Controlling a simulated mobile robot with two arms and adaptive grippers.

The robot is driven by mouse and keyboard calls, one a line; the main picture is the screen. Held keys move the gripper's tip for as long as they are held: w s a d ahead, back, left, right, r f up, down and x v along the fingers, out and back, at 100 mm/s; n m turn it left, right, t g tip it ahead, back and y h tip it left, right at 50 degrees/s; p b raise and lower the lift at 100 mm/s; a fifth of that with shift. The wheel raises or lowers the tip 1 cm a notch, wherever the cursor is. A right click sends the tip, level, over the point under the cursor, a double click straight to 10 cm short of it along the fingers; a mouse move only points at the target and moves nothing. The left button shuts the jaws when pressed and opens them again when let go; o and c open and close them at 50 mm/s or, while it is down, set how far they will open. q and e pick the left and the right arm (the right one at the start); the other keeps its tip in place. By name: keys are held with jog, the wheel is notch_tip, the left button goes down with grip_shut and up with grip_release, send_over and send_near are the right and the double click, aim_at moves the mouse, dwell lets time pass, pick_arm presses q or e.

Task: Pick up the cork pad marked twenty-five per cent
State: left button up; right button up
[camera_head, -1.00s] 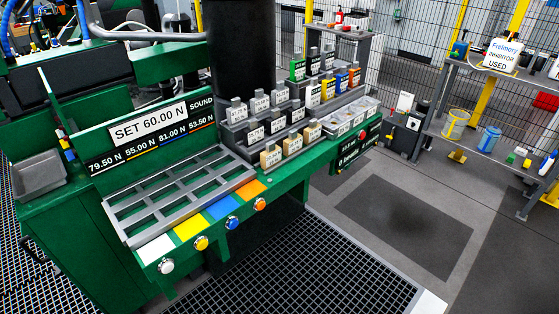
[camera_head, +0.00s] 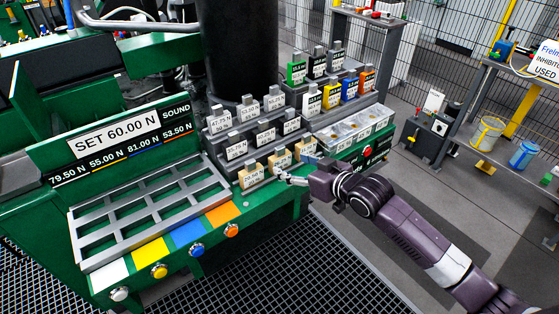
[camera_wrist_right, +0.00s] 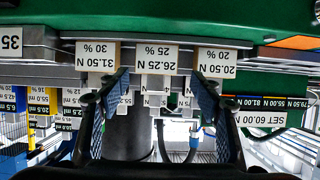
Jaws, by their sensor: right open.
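Three tan cork pads with white labels stand in the front row of the stepped rack. The middle pad, marked 26.25 N, 25 % (camera_wrist_right: 157,57), shows upside down in the right wrist view; in the head view it is the middle tan block (camera_head: 279,162). Its neighbours are the 20 % pad (camera_wrist_right: 215,62) and the 30 % pad (camera_wrist_right: 98,56). My right gripper (camera_head: 290,167) is open at the front of this row. In the wrist view its blue-faced fingers (camera_wrist_right: 158,80) frame the 25 % pad from both sides; contact cannot be told. My left gripper is not in view.
Grey and black labelled blocks (camera_head: 265,134) stand on the steps behind. A clear-lidded tray (camera_head: 345,128) and a red button (camera_head: 367,152) lie to the right. The empty grey grid tray (camera_head: 140,215) and coloured buttons are to the left.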

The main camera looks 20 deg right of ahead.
aim_at(283, 159)
jog(key=shift+w, duration=0.8)
jog(key=shift+p+x, duration=0.3)
jog(key=shift+x, duration=0.7)
jog(key=shift+p+x, duration=0.3)
jog(key=shift+x, duration=1.95)
jog(key=shift+f, duration=0.1)
jog(key=shift+d, duration=0.1)
jog(key=c, duration=1)
